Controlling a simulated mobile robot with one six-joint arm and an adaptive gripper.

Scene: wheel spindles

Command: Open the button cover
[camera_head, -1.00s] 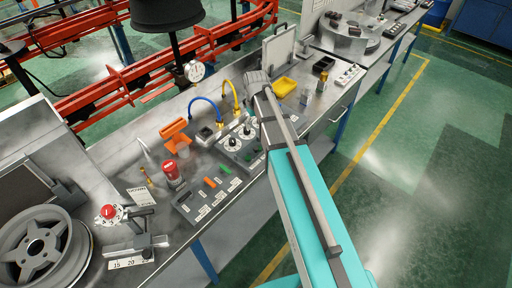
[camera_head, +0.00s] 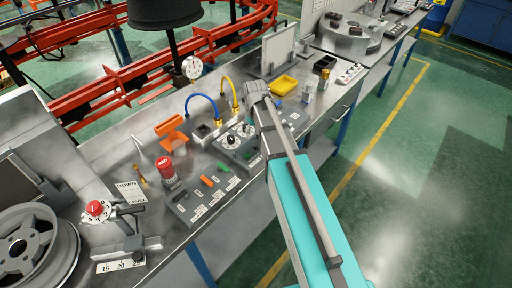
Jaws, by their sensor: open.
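A red button (camera_head: 165,167) stands upright in a grey holder at the back left of a grey control panel (camera_head: 182,212) on the workbench. A faint see-through shape (camera_head: 180,148) shows just behind it; I cannot tell whether this is the button cover or whether it is open. Another red knob (camera_head: 97,208) sits on a white numbered dial further left. My arm reaches in from the bottom right, with its grey end over the bench to the right of the panel. My gripper's fingers do not show.
The panel carries orange and green switches (camera_head: 207,181). An orange bracket (camera_head: 171,130), blue and yellow hoses (camera_head: 204,97), and a box with dials (camera_head: 236,141) stand behind and right. A wheel (camera_head: 38,245) lies at left. A yellow tray (camera_head: 284,84) is further right.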

